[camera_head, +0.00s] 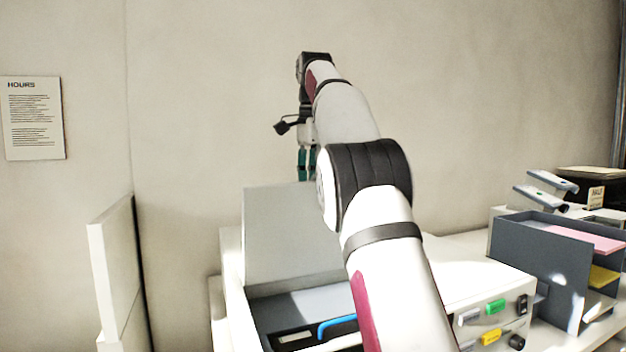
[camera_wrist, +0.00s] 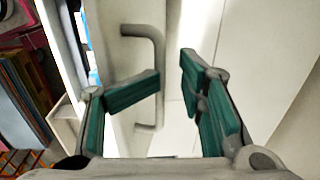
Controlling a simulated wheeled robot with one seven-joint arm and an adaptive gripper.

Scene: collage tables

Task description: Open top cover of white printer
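The white printer (camera_head: 455,285) stands on the table in the head view, partly hidden behind my arm. Its top cover (camera_head: 277,235) stands raised and nearly upright, and the dark inside with a blue bar (camera_head: 336,325) shows below it. My gripper (camera_head: 307,165), with teal fingers, is above the cover's upper edge; I cannot tell if it touches.
A grey organizer (camera_head: 538,250) with pink and yellow sheets stands right of the printer. Grey devices (camera_head: 545,195) and a black box (camera_head: 590,186) are behind it. A white upright panel (camera_head: 112,270) is at the left. The wall behind carries an hours sign (camera_head: 33,118).

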